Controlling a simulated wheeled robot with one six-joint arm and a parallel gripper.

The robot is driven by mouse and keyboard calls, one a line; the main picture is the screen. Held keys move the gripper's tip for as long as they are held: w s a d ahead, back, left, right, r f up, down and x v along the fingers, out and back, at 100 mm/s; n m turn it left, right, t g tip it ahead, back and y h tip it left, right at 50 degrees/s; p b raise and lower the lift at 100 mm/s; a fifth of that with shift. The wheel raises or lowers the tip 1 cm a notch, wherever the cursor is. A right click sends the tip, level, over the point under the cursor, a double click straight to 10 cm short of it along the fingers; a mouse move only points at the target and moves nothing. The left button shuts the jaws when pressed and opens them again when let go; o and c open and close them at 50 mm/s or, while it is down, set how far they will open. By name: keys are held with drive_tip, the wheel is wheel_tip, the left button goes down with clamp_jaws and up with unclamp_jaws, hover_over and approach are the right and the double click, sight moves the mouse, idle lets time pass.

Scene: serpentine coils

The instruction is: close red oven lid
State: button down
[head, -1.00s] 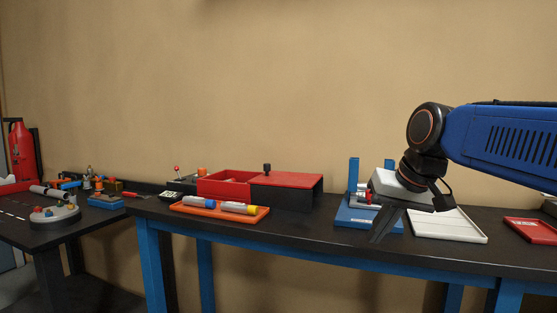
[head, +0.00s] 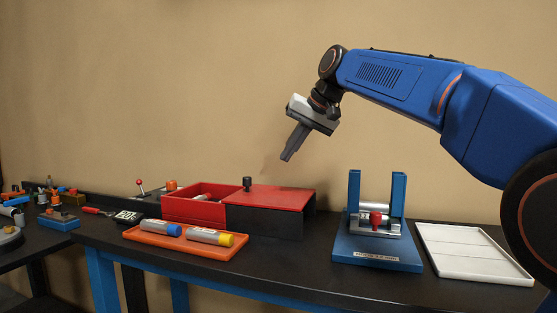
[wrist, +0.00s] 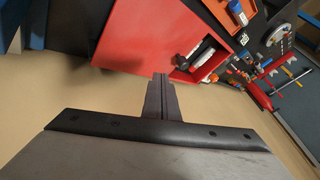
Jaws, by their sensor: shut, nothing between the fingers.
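The red oven is a long box on the table. Its flat red lid (head: 275,198) lies over the black right part (head: 265,221). A black knob (head: 247,184) stands at the lid's left edge. The red left compartment (head: 193,212) is open on top, with a light cylinder partly visible inside. In the wrist view the lid (wrist: 150,35) and the open compartment with a cylinder (wrist: 198,55) lie beyond my fingers. My gripper (head: 287,158) is shut and empty, above and right of the knob, apart from the lid; its fingers also show in the wrist view (wrist: 160,78).
An orange tray (head: 142,238) with two capped cylinders lies in front of the box. A blue fixture (head: 375,252) with two uprights stands to the right, then a white tray (head: 475,255). A dark block and small levers are to the left. Air above the lid is free.

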approach(261, 193)
drive_tip(key=w, duration=0.1)
drive_tip(key=w+f, duration=0.2)
drive_tip(key=shift+w+a+f, duration=0.2)
drive_tip(key=shift+w+a, duration=0.15)
drive_tip(key=shift+a, duration=1.95)
